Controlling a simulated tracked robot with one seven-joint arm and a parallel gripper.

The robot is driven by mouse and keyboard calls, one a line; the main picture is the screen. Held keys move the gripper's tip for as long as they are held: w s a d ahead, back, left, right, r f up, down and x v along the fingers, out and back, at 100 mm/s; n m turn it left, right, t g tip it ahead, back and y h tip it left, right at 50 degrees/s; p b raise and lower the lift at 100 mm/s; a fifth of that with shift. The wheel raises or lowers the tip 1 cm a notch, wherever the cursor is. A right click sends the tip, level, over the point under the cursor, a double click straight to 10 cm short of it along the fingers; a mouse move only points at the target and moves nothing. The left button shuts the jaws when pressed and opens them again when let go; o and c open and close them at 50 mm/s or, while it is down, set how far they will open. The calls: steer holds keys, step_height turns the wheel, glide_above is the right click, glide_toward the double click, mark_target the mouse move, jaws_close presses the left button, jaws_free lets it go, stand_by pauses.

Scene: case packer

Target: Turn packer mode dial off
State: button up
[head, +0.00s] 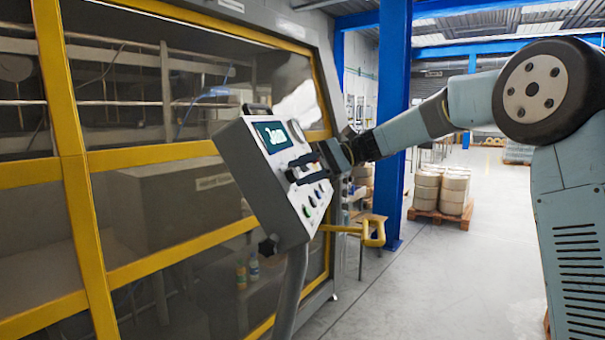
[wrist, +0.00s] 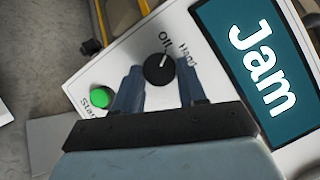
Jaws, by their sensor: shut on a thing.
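The mode dial (wrist: 157,71) is a round black knob on the white control panel face (wrist: 120,62). Its white pointer mark is directed at the printed word "Off"; the word "Hand" is printed to the right. My gripper (wrist: 160,66) has one finger on each side of the dial and is shut on it. In the head view my gripper (head: 293,171) is at the front of the tilted control panel (head: 252,190), and the arm reaches in from the right.
A green start button (wrist: 101,97) sits left of the dial, and a screen (wrist: 258,62) reading "Jam" sits right. The yellow-framed machine (head: 75,190) stands behind. Open floor lies to the right.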

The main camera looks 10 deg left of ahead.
steer(key=shift+w+n+h, duration=0.15)
steer(key=shift+n+h, duration=0.85)
steer(key=shift+n, duration=0.7)
steer(key=o, duration=0.8)
steer(key=shift+o, duration=1.3)
steer(key=shift+r, duration=0.1)
steer(key=v, duration=1.3)
steer(key=shift+w+d+r, duration=0.2)
steer(key=shift+w+d, duration=0.05)
